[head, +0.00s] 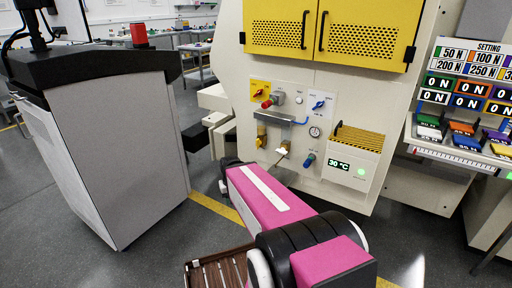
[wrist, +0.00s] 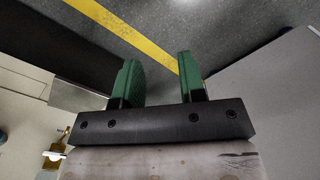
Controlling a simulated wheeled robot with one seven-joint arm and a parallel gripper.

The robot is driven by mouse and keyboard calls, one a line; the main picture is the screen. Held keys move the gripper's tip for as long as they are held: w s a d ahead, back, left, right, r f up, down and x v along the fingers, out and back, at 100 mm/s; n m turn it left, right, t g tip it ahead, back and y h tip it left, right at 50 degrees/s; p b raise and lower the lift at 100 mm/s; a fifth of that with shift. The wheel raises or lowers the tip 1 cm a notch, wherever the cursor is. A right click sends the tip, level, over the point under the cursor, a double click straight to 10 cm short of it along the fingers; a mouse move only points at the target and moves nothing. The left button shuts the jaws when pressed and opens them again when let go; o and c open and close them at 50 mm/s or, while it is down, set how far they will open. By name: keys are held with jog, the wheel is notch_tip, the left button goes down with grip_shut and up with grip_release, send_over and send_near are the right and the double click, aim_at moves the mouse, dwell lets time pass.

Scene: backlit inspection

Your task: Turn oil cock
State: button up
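The machine's panel (head: 291,115) carries several fittings, and I cannot tell for sure which is the oil cock. A brass fitting (head: 261,135) sits low on its left side, with a small pale handle (head: 282,150) to its right. A blue-capped fitting (head: 309,160) is lower right. A red knob (head: 267,104) and a blue lever (head: 300,122) are higher up. In the wrist view a brass fitting (wrist: 66,135) with a white handle (wrist: 54,155) shows at the lower left, outside my fingers. My gripper (wrist: 160,80) is open and empty, with green fingers pointing over the floor, apart from the panel.
A grey cabinet (head: 118,150) with a red block (head: 139,34) on top stands left. A vented yellow box (head: 359,140) and a 30 °C display (head: 351,168) are right of the fittings. A button stand (head: 462,100) is far right. A slatted brown tray (head: 215,272) is low in front.

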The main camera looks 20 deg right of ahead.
dwell(0.3)
jog(key=n+t+h, duration=1.1)
jog(key=n+h, duration=0.3)
jog(key=n, duration=1.2)
send_near(257, 144)
jog(key=x, duration=1)
jog(key=shift+w+f, duration=0.15)
jog(key=shift+w, duration=0.1)
grip_shut()
